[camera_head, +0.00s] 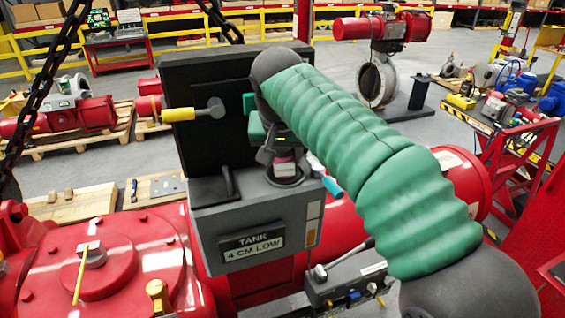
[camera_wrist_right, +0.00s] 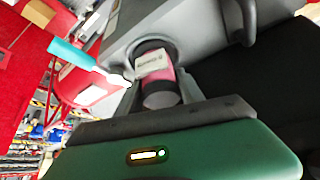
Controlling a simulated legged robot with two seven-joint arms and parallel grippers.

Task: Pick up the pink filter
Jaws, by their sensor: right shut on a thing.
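The pink filter (camera_head: 285,168) is a small pink cylinder with a pale label. It stands at a round dark socket in the grey box marked "TANK 4 CM LOW" (camera_head: 252,250). In the right wrist view the filter (camera_wrist_right: 156,66) shows its pink side, white label and dark end. My right gripper (camera_head: 275,158) reaches down to it from the green arm and is shut on the filter. The gripper's fingers also show in the wrist view (camera_wrist_right: 160,95), on both sides of the filter. Whether the filter is still seated in the socket is hard to tell. My left gripper is not in view.
A black panel with a yellow-handled lever (camera_head: 190,113) rises behind the box. A teal-handled tool (camera_head: 328,182) sits right beside the filter. Large red actuator housings (camera_head: 110,265) surround the box. A chain (camera_head: 45,85) hangs at the left.

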